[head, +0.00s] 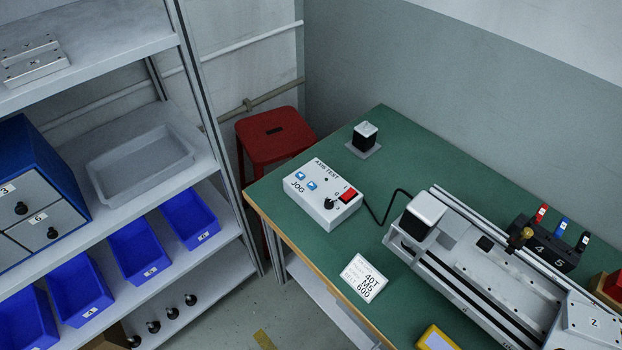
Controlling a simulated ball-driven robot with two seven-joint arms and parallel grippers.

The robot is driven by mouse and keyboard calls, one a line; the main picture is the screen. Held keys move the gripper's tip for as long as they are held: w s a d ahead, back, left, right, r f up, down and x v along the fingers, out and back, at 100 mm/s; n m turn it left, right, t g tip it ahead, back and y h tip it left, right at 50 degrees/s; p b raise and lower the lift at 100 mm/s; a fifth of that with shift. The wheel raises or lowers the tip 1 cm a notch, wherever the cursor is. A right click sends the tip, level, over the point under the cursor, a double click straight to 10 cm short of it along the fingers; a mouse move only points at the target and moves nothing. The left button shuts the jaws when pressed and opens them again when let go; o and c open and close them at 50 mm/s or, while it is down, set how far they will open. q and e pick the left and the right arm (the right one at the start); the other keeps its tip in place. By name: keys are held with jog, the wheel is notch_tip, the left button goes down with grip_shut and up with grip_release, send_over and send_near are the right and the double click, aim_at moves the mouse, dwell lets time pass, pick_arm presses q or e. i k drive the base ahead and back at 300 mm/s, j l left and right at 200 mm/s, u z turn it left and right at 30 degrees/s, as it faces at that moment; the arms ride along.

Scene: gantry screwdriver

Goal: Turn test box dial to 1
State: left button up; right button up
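The test box (322,197) is a white box labelled "AXIS TEST" and "JOG", lying on the green workbench near its left edge. Its black dial (329,203) is on the top face toward the front right; the setting it points to is too small to tell. A black cable runs from the box to the gantry axis. Neither of my grippers shows in the head view.
The green workbench (400,150) also bears a gantry axis (470,255), a white card (364,278), a small motor (365,136), a screwdriver rack (545,243) and a yellow item (436,339). A red stool (274,136) stands behind. Shelving with blue bins (140,249) is at left.

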aim_at(328, 203)
jog(key=k+j+z, duration=0.1)
jog(key=z, duration=0.3)
jog(key=k+j+z, duration=0.2)
jog(key=z, duration=0.25)
